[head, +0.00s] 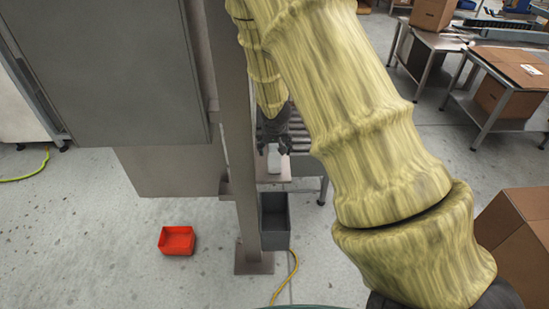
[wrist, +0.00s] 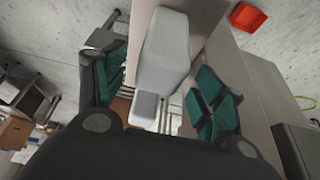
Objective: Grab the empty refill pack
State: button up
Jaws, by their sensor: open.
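The refill pack (wrist: 168,50) is a pale white, rounded pouch-like thing in the wrist view, with a narrower blocky end (wrist: 146,108) towards my palm. My gripper (wrist: 160,85) is open, with teal-padded fingers on both sides of the pack. Gaps show between the pads and the pack, so it does not look gripped. In the head view my gripper (head: 274,142) points down beside a grey post, above a small pale ledge. The pack (head: 273,160) shows there only as a small white patch under the fingers, partly hidden.
A grey upright post (head: 238,130) and a large grey cabinet (head: 140,70) stand close left of my gripper. A dark grey bin (head: 274,222) sits below. A red bin (head: 177,240) and a yellow cable (head: 286,278) lie on the floor. A cardboard box (head: 520,240) stands right.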

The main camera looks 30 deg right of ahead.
jog(key=shift+x, duration=0.8)
jog(key=c, duration=1.2)
jog(key=shift+r, duration=0.1)
